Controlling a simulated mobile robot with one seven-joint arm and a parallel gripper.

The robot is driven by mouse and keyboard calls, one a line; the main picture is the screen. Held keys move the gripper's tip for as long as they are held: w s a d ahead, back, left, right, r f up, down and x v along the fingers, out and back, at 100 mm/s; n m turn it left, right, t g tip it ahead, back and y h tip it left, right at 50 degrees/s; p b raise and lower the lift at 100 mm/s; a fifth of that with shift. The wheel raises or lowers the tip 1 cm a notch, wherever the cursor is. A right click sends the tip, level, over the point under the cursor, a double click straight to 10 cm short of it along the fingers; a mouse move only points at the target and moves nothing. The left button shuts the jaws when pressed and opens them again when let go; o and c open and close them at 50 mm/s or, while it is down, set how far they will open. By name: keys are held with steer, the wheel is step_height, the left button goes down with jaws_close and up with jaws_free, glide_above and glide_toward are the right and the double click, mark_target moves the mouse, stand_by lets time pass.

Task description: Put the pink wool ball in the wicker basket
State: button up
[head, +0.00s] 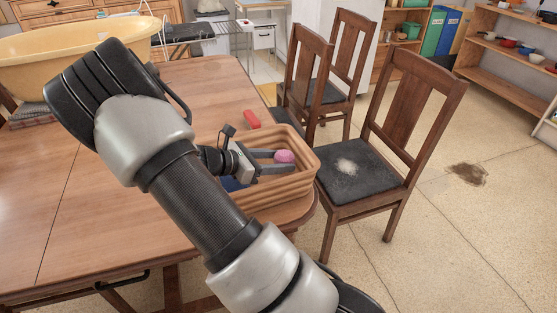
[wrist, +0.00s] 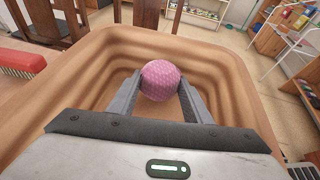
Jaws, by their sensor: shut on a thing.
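The pink wool ball (wrist: 160,80) is held between the two fingertips of my gripper (head: 281,161), which is shut on it. The ball also shows in the head view (head: 285,156). The wicker basket (head: 283,190) stands on the wooden table near its right end. In the wrist view the basket (wrist: 233,95) surrounds the ball on the far side and both sides, and the ball is over its opening. I cannot tell whether the ball touches the basket floor. Something blue (head: 233,184) shows inside the basket, partly hidden by my arm.
A red brush (head: 252,119) lies on the table behind the basket. Dark wooden chairs (head: 397,130) stand close by the table's right end. A large yellow tub (head: 70,55) is at the table's back left. The table's left front (head: 60,220) is bare.

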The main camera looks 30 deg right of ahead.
steer(key=shift+f, duration=0.25)
steer(key=o, duration=1.1)
steer(key=shift+c, duration=0.2)
steer(key=shift+r, duration=0.4)
steer(key=p+v, duration=0.3)
steer(key=v, duration=0.9)
steer(key=shift+r, duration=0.15)
